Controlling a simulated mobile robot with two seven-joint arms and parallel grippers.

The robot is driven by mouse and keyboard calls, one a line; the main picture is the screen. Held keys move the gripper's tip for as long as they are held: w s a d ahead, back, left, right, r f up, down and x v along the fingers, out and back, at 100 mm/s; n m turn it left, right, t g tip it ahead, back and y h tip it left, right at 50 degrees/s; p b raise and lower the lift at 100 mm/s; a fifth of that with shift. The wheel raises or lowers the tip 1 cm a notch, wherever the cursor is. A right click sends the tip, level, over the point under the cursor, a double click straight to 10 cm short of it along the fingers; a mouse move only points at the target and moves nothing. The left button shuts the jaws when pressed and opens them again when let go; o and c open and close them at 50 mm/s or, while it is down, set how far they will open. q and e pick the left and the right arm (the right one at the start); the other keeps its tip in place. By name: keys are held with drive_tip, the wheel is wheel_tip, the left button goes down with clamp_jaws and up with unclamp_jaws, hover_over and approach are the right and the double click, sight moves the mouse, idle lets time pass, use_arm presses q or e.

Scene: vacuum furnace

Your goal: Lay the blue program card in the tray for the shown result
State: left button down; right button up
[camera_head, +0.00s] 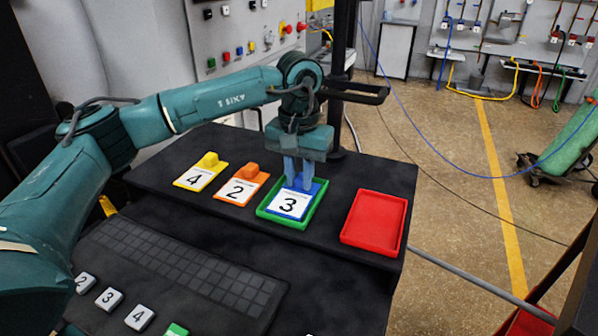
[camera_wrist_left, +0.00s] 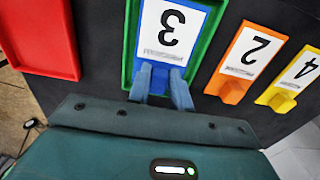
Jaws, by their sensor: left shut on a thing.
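The blue program card (camera_head: 289,205), marked 3, is in the green tray (camera_head: 264,213) on the black shelf. It also shows in the left wrist view (camera_wrist_left: 168,40), inside the green tray (camera_wrist_left: 129,45). My left gripper (camera_head: 298,182) points down at the card's back edge and is shut on its blue grip block (camera_wrist_left: 160,78). Whether the card rests fully on the tray floor cannot be told. The empty red tray (camera_head: 375,219) lies to the right of the green one. My right gripper is not in view.
An orange card (camera_head: 242,187) marked 2 and a yellow card (camera_head: 200,172) marked 4 lie left of the green tray. A dark panel of square keys (camera_head: 180,265) and white numbered buttons (camera_head: 109,298) are in front. A black post (camera_head: 342,110) stands behind.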

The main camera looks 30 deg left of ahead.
sight(299, 180)
use_arm(q)
drive_tip(key=shift+f, duration=0.1)
drive_tip(key=c, duration=1.3)
unclamp_jaws()
drive_tip(key=shift+o, duration=0.2)
wheel_tip(299, 180, up, 12)
drive_tip(key=b, duration=0.1)
drive_tip(key=shift+r, duration=0.2)
drive_tip(key=shift+f, duration=0.1)
